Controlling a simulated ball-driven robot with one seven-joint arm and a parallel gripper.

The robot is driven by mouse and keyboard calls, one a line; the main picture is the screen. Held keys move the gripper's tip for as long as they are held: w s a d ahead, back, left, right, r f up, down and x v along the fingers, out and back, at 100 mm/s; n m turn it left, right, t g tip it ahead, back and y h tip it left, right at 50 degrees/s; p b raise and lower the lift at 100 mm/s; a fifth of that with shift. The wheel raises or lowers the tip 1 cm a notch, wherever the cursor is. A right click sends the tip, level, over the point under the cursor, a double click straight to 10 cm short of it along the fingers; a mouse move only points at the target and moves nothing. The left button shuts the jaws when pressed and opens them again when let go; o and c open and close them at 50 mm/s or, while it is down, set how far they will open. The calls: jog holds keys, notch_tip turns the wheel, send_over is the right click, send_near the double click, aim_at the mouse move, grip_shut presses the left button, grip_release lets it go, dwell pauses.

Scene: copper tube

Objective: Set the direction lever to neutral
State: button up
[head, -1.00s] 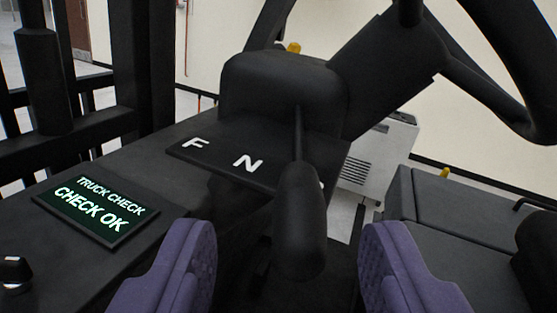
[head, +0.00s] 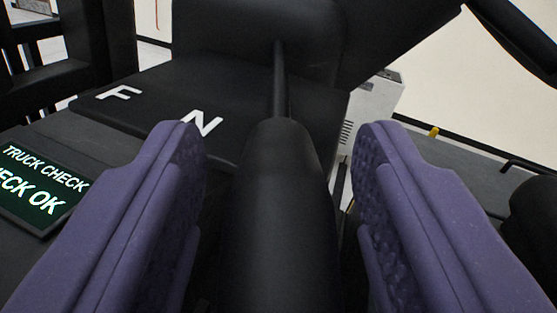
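The direction lever (head: 279,205) is a black rod with a thick rounded handle, coming from the black column housing (head: 225,40) towards me. The plate (head: 150,110) under the housing carries a white F and N; any letter further right is hidden behind the lever. The lever stands to the right of the N. My gripper (head: 279,150) is open, with one purple padded finger on each side of the handle. A gap shows between the handle and each finger.
A dark display (head: 40,185) at the left reads TRUCK CHECK and, partly cut off, CHECK OK. Black bars (head: 65,75) stand at the far left. Part of the steering wheel (head: 515,35) shows at the upper right. A pale cabinet (head: 372,105) stands behind.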

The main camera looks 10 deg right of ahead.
grip_shut()
jog(key=a+m+h, duration=0.1)
jog(key=a+h, duration=0.1)
jog(key=h, duration=0.1)
jog(key=w+a+m+g+h+p, duration=0.1)
jog(key=a+m+h, duration=0.1)
jog(key=a, duration=0.1)
jog(key=shift+w+a+m+h, duration=0.1)
jog(key=shift+m+h, duration=0.2)
jog(key=shift+h, duration=0.1)
jog(key=shift+o, duration=0.2)
grip_release()
